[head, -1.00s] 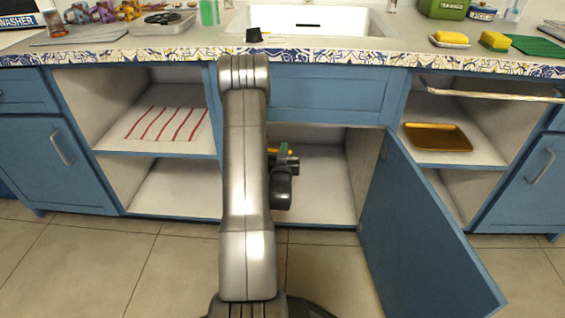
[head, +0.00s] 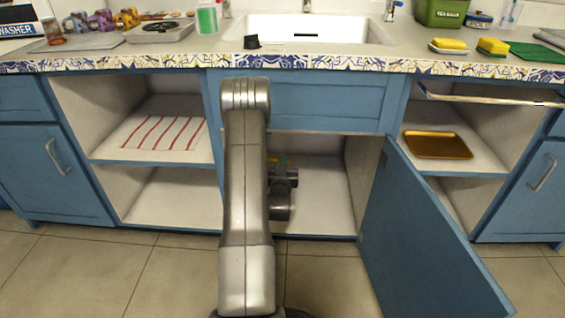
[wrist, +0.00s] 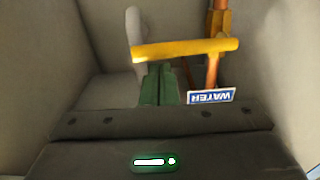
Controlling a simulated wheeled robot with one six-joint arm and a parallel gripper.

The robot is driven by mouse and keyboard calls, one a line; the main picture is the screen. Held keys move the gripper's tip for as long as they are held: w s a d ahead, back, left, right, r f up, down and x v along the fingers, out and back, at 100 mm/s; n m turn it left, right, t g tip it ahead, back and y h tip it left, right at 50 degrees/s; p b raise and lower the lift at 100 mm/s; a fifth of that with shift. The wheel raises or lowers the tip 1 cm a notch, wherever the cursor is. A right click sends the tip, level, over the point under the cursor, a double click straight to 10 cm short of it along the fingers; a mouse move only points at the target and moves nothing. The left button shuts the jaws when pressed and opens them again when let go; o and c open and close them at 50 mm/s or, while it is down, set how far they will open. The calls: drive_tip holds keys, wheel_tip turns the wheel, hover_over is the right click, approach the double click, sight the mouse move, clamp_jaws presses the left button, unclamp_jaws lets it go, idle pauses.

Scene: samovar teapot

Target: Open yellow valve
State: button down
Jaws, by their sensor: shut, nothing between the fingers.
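The yellow valve handle (wrist: 190,48) is a bar lying nearly level across the wrist view, beside an orange pipe (wrist: 212,72). A blue and white WATER label (wrist: 211,96) hangs below it, upside down in the picture. My gripper (wrist: 160,70) has green fingers, shut together and empty. Their tips are just below the handle's left half in the picture; I cannot tell whether they touch it. In the head view my gripper (head: 281,162) is inside the open cabinet under the sink, partly hidden by my arm. The valve cannot be made out clearly there.
The blue cabinet door (head: 425,240) stands open on the right of the opening. The cabinet's white walls (wrist: 285,50) are close around my gripper. The white sink (head: 305,28) is above. Shelves with a striped cloth (head: 162,132) and a golden tray (head: 437,145) flank it.

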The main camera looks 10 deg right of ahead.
drive_tip(key=shift+d+f+m, duration=0.1)
drive_tip(key=shift+f+m, duration=0.15)
drive_tip(key=shift+m, duration=0.15)
drive_tip(key=w+a+f+m, duration=0.1)
drive_tip(key=a+f+m, duration=0.5)
drive_tip(key=m, duration=1)
drive_tip(key=shift+w+f+h, duration=0.3)
drive_tip(key=shift+f, duration=1.2)
